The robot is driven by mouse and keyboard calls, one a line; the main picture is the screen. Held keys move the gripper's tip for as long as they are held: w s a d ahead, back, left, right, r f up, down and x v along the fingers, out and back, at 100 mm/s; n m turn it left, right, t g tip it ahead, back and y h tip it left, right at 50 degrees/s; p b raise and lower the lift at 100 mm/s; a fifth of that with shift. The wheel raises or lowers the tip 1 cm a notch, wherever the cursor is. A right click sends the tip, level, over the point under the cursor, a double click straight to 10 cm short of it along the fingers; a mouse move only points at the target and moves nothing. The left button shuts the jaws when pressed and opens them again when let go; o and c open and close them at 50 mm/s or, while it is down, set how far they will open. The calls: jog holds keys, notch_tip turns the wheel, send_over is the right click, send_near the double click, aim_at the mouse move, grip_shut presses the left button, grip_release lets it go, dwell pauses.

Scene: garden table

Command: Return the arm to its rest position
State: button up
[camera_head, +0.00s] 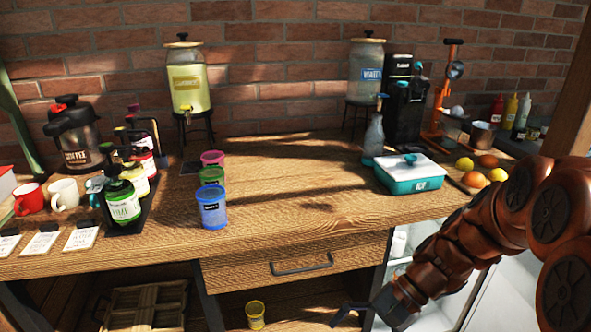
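My arm (472,245) is copper-coloured and comes in from the right edge, reaching down and left in front of the table. My gripper (352,311) is small and dark at the arm's end, below the tabletop and right of the drawer handle (302,264). One dark finger shows, pointing left and bent downward. The rest of the gripper is hard to make out, and no object shows in it.
The wooden table (290,190) carries colored cups (212,208), syrup bottles (122,200), mugs (65,194), a teal box (411,176), fruit (497,175) and drink dispensers (187,82). A yellow cup (255,315) stands below. The tabletop's middle is mostly clear.

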jog(key=s+d+r+n+h+p, duration=0.3)
jog(key=s+r+h+p, duration=0.1)
jog(key=s+r+p, duration=0.2)
jog(key=s+d+r+n+t+h+p, duration=0.1)
jog(key=s+d+r+n+h+p, duration=0.3)
jog(key=s+r, duration=0.5)
jog(key=shift+d+r+h+p, duration=0.15)
jog(key=shift+r+h+p, duration=0.2)
jog(key=shift+p, duration=0.55)
jog(key=shift+f, duration=0.1)
jog(key=shift+c, duration=0.4)
